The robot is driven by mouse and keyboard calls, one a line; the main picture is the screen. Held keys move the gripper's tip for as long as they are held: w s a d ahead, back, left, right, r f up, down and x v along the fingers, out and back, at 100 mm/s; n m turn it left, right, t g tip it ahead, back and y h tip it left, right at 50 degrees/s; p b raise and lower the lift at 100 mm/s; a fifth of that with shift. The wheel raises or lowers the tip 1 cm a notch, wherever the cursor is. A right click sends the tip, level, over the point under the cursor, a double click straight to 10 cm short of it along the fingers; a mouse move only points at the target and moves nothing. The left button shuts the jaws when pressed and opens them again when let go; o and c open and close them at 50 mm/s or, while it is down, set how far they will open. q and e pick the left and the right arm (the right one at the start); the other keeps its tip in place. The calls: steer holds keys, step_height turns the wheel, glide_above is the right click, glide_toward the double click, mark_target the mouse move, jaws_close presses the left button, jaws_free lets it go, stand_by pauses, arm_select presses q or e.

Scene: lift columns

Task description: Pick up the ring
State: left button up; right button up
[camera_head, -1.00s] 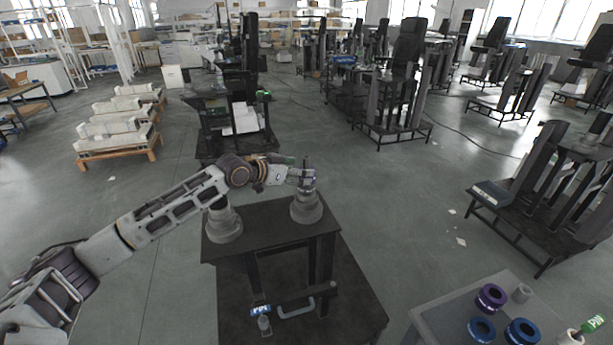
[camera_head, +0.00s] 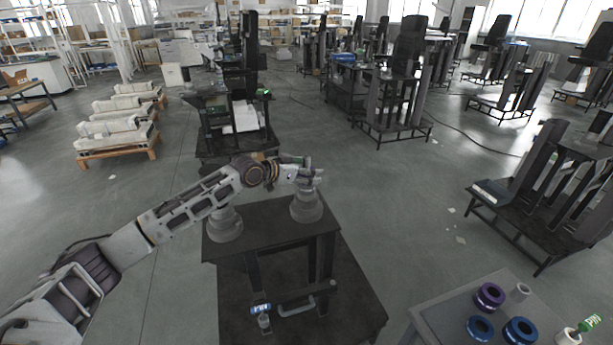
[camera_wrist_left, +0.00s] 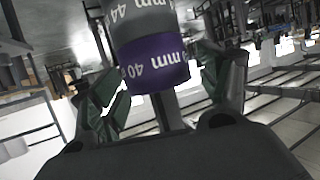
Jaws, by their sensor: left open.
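My left gripper (camera_head: 312,173) is open just above the right-hand grey stepped column (camera_head: 307,205) on the dark stand. In the left wrist view my left gripper's green-padded fingers (camera_wrist_left: 160,88) stand apart on both sides of a purple ring (camera_wrist_left: 155,67) marked 40 mm. A grey ring (camera_wrist_left: 138,25) marked 44 mm adjoins it on a post. I cannot see contact between the fingers and the purple ring. In the head view these rings cannot be made out at the gripper. My right gripper is not in view.
A second grey column (camera_head: 225,224) stands to the left on the stand (camera_head: 262,212). A side table (camera_head: 450,310) at the lower right holds another purple ring (camera_head: 489,296), two blue rings (camera_head: 520,331) and small grey parts. Open floor lies between stand and table.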

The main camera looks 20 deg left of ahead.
arm_select(q)
steer(key=shift+r, duration=0.1)
steer(key=c, duration=1.3)
steer(key=shift+o, duration=0.2)
step_height(320, 180, up, 18)
steer(key=shift+b, duration=0.4)
